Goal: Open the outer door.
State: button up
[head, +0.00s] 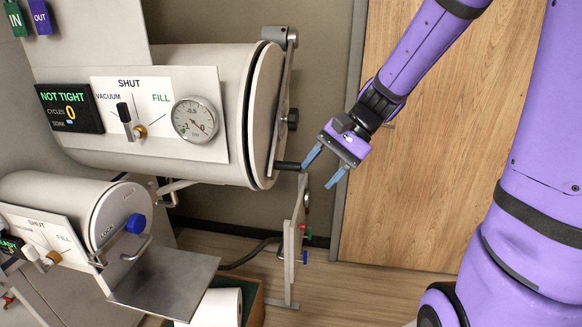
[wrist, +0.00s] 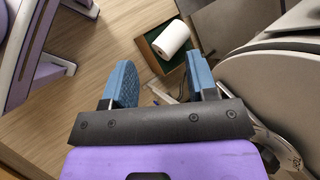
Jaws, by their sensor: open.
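The large chamber (head: 185,55) is a grey cylinder lying on its side at the left of the head view. A round door (head: 262,115) covers its right end and appears closed against the rim. A metal bar (head: 281,95) crosses the door, with a dark knob (head: 292,119) midway and a black handle (head: 287,165) at its lower end. My gripper (head: 317,178) is open and empty just right of the handle; I cannot tell whether a finger touches it. In the wrist view my gripper (wrist: 160,68) is open, with the pale round door (wrist: 275,85) at right.
A panel with a "NOT TIGHT" display (head: 69,108) and gauge (head: 195,120) fronts the chamber. Below are a smaller chamber (head: 60,195) with a blue knob (head: 136,223), a metal shelf (head: 165,285) and a stand (head: 292,240). A wooden door (head: 440,150) stands behind.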

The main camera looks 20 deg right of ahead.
jog(key=w+d+f+m+t+y, duration=0.35)
jog(key=w+f+m+y, duration=0.2)
jog(key=w+m, duration=0.2)
jog(key=m+t, duration=0.6)
jog(key=t, duration=0.1)
send_near(291, 166)
jog(key=shift+g+y, duration=0.25)
jog(key=shift+y, duration=0.1)
jog(key=x, duration=0.6)
jog(key=w+f+x, duration=0.1)
jog(key=x, duration=0.3)
jog(key=shift+w+d, duration=0.2)
jog(key=shift+d, duration=0.15)
grip_shut()
